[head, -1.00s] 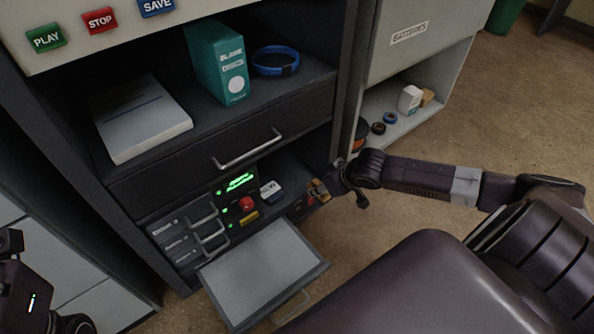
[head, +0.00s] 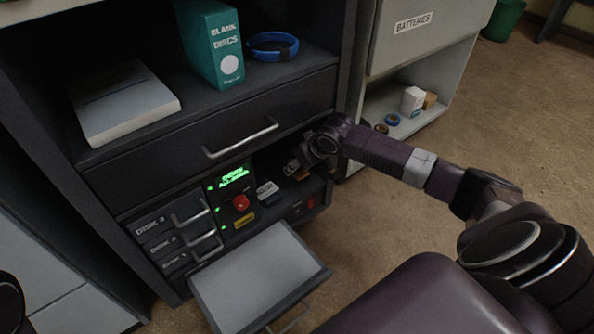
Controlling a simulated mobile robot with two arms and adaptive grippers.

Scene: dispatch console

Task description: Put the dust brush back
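My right arm reaches in from the right to the lower bay of the dark console. My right gripper (head: 303,160) is at the mouth of the bay, under the wide drawer. A small brown and orange piece, apparently the dust brush (head: 297,174), shows at its fingertips and seems held. The fingers and most of the brush are dark and partly hidden. My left gripper is out of view; only a dark part of that arm shows at the lower left edge.
Disk drives (head: 178,232) and a panel with a red button (head: 241,202) stand left of the bay. An open tray (head: 258,283) juts out below. The wide drawer (head: 215,135) is shut. A batteries cabinet (head: 432,80) stands at the right.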

